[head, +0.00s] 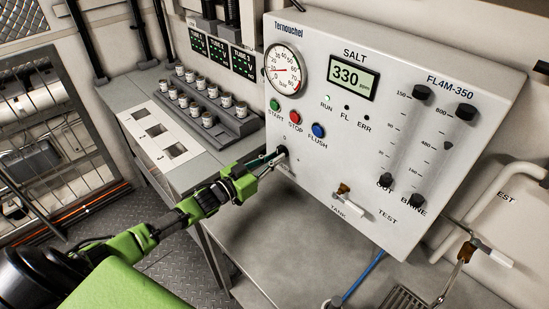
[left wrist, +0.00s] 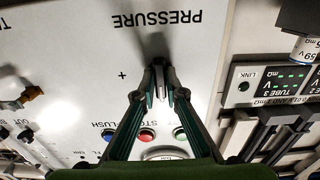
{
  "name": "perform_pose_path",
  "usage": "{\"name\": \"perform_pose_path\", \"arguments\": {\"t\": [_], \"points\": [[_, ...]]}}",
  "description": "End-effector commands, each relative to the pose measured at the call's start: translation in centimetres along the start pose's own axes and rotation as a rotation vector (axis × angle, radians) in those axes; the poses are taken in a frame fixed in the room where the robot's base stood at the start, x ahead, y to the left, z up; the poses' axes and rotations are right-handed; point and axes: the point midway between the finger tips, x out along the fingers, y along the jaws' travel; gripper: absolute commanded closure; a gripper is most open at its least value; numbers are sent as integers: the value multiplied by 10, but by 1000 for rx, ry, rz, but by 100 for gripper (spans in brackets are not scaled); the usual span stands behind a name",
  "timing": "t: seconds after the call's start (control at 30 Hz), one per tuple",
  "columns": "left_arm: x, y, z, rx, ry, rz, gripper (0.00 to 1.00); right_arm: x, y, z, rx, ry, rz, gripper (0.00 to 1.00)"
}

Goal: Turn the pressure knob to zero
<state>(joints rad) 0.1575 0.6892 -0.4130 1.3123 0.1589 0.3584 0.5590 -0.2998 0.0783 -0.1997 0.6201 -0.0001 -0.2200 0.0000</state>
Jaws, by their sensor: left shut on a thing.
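The pressure knob is a small dark knob low on the left of the white panel (head: 360,122); in the head view it (head: 281,150) is partly covered by my gripper. In the left wrist view the panel shows upside down, with the word PRESSURE and a plus mark near the knob (left wrist: 158,62). My left gripper (head: 272,160) is at the knob with its fingers shut on it; the fingertips also show in the left wrist view (left wrist: 160,88). The round gauge (head: 285,69) has a red needle; its exact reading is too small to tell. My right gripper is not in view.
START, STOP and FLUSH buttons (head: 296,117) sit above the knob. The TANK valve handle (head: 350,202) sticks out to its right. A grey rack of small jars (head: 208,103) stands left of the panel. A grey table top (head: 290,230) lies below.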

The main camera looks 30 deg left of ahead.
Motion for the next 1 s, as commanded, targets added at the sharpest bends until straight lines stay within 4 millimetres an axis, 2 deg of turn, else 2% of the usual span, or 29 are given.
{"name": "perform_pose_path", "arguments": {"t": [0.07,0.1,0.17,0.5,0.63,0.77,1.0], "points": [[0,0,2,-3,-3,-1,100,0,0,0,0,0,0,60],[0,0,2,-3,-3,-1,84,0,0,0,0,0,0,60],[0,0,2,-3,-3,-1,72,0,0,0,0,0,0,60],[-1,0,1,-1,-1,0,72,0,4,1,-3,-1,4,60],[-9,0,2,-1,-3,-1,72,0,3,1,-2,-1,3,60],[-27,1,2,-3,-5,0,72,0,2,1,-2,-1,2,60],[-72,0,2,-2,-5,0,72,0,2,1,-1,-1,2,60]]}}
